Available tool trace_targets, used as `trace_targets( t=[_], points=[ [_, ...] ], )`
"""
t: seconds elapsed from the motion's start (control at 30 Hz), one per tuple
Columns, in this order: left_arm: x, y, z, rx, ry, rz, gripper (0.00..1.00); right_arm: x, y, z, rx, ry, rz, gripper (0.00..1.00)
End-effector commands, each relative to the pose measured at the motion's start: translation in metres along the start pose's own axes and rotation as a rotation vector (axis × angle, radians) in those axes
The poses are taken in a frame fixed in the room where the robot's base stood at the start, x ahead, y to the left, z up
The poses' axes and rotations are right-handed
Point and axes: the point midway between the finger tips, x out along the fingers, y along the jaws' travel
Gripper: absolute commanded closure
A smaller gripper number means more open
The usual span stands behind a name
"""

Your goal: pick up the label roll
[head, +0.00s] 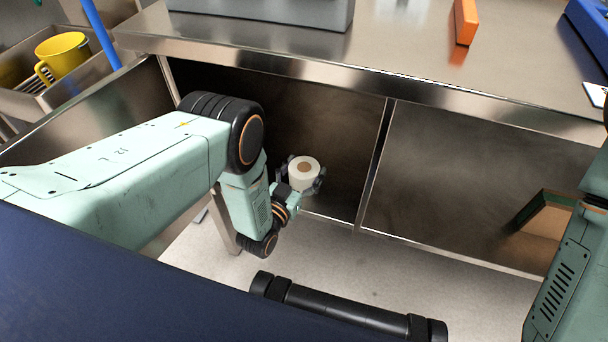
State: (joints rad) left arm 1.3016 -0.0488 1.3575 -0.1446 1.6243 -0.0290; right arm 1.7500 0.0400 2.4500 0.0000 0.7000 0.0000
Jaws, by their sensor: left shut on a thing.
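The label roll (294,172) is a small white roll with a brown core, its round end facing up toward the camera. My left gripper (304,179) is shut on it, with dark fingers on either side of the roll. It holds the roll in front of the steel cabinet front, below the worktop's edge. My right arm shows at the right edge of the view, but its gripper is not in the picture.
A steel worktop (420,62) runs across the back, with a grey box (265,12), an orange block (465,22) and a blue object (592,30) on it. A yellow jug (62,55) stands in a steel basin at the upper left. Pale floor (400,275) lies below.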

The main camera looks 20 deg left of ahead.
Motion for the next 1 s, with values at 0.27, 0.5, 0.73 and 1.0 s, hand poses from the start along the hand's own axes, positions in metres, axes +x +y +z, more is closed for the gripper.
trace_targets(
  t=[0.27,0.5,0.73,1.0],
  points=[
    [0.0,0.0,0.0,0.0,-0.001,0.0,0.65,0.0,0.0,0.0,0.0,0.0,0.0,0.6],
    [0.0,0.0,-0.001,0.0,0.002,0.0,0.72,0.0,0.0,0.0,0.0,0.0,0.0,0.6],
    [0.001,0.0,-0.017,0.0,0.002,0.0,0.72,-0.01,0.0,0.0,0.0,0.0,0.0,0.6],
    [0.001,-0.001,-0.067,0.0,0.003,0.0,0.72,-0.037,0.0,0.0,0.0,0.0,0.0,0.6]
  ],
)
